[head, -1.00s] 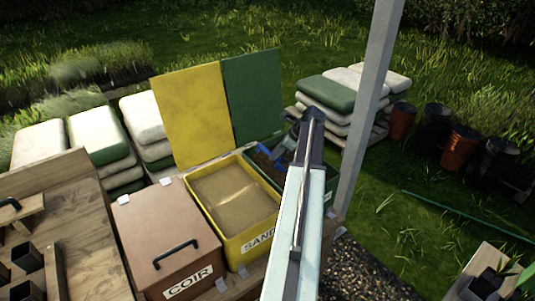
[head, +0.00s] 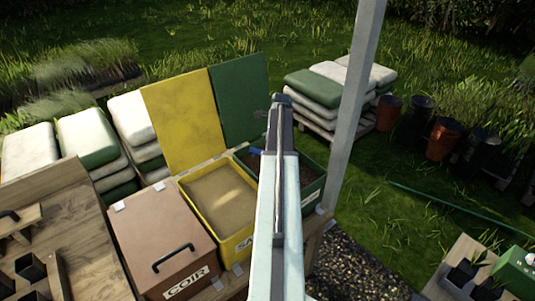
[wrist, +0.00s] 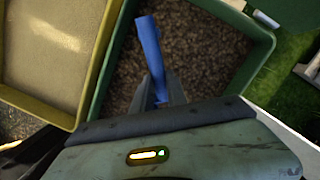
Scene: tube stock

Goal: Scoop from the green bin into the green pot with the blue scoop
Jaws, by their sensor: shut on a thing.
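The blue scoop (wrist: 150,45) is between my gripper's fingers (wrist: 162,88) in the wrist view, and my gripper is shut on it. A small blue part of it shows beside my arm in the head view (head: 255,151). Its full shape and any load are hidden. The green bin (wrist: 252,70) is open below the scoop and holds dark brown, grainy material. In the head view the bin (head: 314,192) is partly behind my arm. A green item (head: 518,273) stands at the lower right edge; I cannot tell whether it is the green pot.
The open yellow sand bin (head: 236,246) adjoins the green bin's left side, and the closed coir bin (head: 165,240) stands beyond it. Raised yellow (head: 182,120) and green (head: 240,100) lids stand behind. A grey post (head: 350,110) rises just right of the green bin.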

